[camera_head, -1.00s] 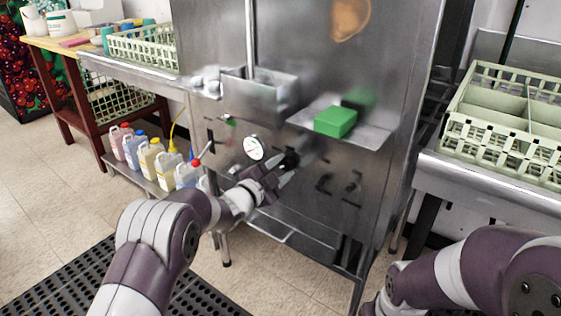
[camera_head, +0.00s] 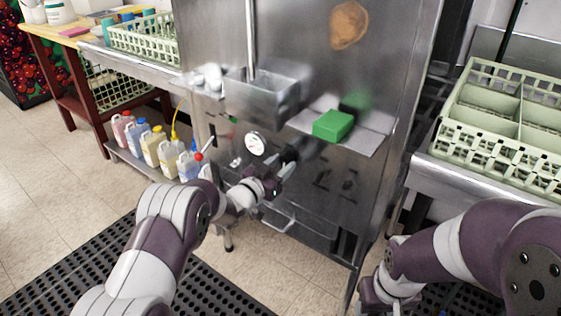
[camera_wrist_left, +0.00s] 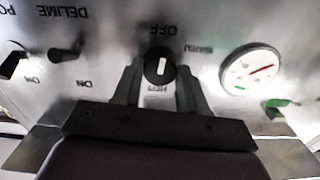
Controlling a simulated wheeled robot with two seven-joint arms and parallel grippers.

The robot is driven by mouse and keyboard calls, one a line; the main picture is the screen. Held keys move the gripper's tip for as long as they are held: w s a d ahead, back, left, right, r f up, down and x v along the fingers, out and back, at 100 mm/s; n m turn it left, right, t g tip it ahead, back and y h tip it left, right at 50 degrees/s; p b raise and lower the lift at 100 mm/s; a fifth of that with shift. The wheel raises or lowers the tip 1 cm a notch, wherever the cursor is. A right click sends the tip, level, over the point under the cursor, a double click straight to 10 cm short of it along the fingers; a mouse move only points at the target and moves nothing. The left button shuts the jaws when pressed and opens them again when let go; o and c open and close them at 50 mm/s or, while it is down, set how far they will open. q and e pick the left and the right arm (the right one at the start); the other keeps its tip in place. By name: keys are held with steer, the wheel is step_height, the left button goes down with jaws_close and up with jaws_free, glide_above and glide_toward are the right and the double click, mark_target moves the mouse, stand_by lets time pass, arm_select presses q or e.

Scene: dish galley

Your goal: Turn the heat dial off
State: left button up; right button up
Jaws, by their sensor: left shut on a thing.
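The heat dial (camera_wrist_left: 160,67) is a round black knob with a white mark, on the steel front of the machine. In the left wrist view the lettering is upside down, with OFF above the dial and the heat label below it. The white mark stands nearly vertical; I cannot tell which end points. My left gripper (camera_wrist_left: 160,85) has a finger on each side of the dial and is shut on it. In the head view my left gripper (camera_head: 282,172) is at the machine front, partly hiding the dial. My right gripper is not clearly shown; only its arm is at the lower right.
A white gauge (camera_head: 255,143) sits beside the dial. A green block (camera_head: 333,125) rests on a small steel shelf above. Another black switch (camera_wrist_left: 66,53) is near the dial. Several jugs (camera_head: 152,146) stand low at left. A pale green rack (camera_head: 500,147) is at right.

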arm_select(q)
steer(key=shift+f+n, duration=0.1)
steer(key=shift+n, duration=0.5)
steer(key=o, duration=1)
steer(key=shift+o, duration=0.2)
steer(key=p+v, duration=0.2)
steer(key=v, duration=1)
steer(key=shift+s+a+p, duration=0.2)
steer(key=shift+s+p, duration=0.1)
steer(key=shift+p, duration=0.1)
